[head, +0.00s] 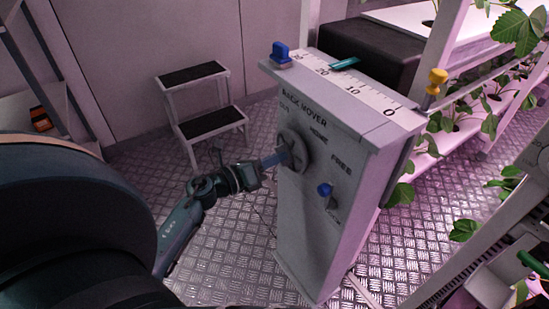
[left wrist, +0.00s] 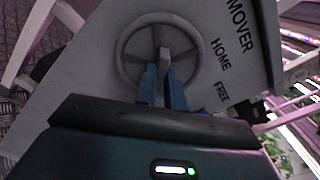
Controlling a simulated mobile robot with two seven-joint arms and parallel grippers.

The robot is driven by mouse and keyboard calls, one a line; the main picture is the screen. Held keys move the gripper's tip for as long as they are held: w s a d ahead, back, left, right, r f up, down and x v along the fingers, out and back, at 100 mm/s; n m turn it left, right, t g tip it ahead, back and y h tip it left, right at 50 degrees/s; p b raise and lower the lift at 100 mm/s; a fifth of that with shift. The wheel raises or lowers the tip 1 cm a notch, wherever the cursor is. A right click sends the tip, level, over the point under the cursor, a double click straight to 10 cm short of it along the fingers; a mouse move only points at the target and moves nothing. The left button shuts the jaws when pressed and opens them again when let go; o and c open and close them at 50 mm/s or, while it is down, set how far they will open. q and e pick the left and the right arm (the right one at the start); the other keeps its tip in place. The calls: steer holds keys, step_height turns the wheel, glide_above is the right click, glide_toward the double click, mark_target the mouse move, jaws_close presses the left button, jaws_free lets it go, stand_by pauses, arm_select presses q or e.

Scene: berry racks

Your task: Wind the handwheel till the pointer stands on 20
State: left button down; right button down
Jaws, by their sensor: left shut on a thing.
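The grey box marked "RACK MOVER" (head: 300,214) stands upright on the floor, with the round grey handwheel (head: 297,140) on its front face. The handwheel also shows in the left wrist view (left wrist: 122,50). My left gripper (head: 278,158) reaches it from the left. Its blue fingers (left wrist: 164,84) are shut on the handwheel's grip, a grey piece standing out from the wheel. The teal pointer (head: 345,64) lies across the scale (head: 371,100) on the box top. My right gripper is out of view.
A blue knob (head: 325,190) sits on the box front, below "FREE". A step stool (head: 205,115) stands behind, left. Plant racks fill the right. Metal floor is free left of the box.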

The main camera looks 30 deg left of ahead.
arm_select(q)
steer(key=shift+r+n+p, duration=0.1)
steer(key=shift+n+p, duration=0.2)
steer(key=shift+n, duration=0.1)
steer(key=shift+n+p, duration=2.85)
steer(key=shift+n, duration=1.65)
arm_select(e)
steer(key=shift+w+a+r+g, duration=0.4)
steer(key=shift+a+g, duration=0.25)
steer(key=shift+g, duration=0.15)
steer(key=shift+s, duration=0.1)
arm_select(q)
steer(key=c, duration=1.5)
jaws_free()
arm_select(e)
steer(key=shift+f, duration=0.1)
